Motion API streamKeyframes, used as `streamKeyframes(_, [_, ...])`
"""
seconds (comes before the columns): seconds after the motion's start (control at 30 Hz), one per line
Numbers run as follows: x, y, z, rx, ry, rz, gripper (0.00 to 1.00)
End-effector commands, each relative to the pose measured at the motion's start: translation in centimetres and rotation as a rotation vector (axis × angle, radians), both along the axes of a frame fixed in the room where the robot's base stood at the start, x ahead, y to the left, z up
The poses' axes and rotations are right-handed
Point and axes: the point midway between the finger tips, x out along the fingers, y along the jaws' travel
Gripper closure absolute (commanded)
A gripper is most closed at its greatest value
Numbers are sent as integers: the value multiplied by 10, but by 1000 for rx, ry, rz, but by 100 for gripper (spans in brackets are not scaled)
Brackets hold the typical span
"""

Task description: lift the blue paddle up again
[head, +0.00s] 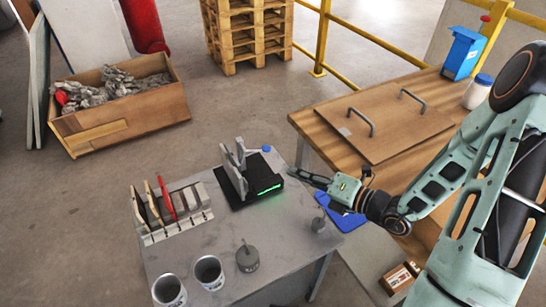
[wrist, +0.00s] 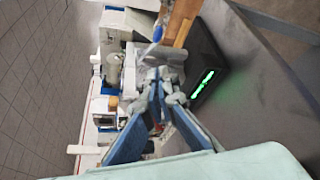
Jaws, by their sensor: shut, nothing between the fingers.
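A small blue piece (head: 266,149), which looks like the blue paddle, sits at the back right corner of a black device (head: 240,199) with a lit green display. A blue spot (wrist: 157,33) beyond my fingers in the wrist view may be the same piece. Grey upright plates (head: 233,165) stand on the device. My gripper (head: 291,172) is shut and empty, just right of the device and in front of the blue piece, apart from it. In the wrist view my gripper (wrist: 160,78) points past the device (wrist: 208,48); contact there cannot be told.
A slotted rack (head: 182,215) with upright tiles stands left on the grey table (head: 205,245). Two cups (head: 209,272) and a grey weight (head: 247,257) are at the front. A blue flat piece (head: 341,212) lies below my wrist. A wooden bench (head: 385,125) is at right.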

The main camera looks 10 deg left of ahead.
Motion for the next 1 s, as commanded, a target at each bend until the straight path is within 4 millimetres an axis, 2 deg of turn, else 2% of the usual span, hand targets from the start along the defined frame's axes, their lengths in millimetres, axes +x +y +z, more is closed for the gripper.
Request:
streamKeyframes(0.4, [2,-2,2,39,19,-30,100])
streamKeyframes(0.57, [5,3,0,39,18,-29,100])
streamKeyframes(1.0, [41,66,-14,39,18,-25,100])
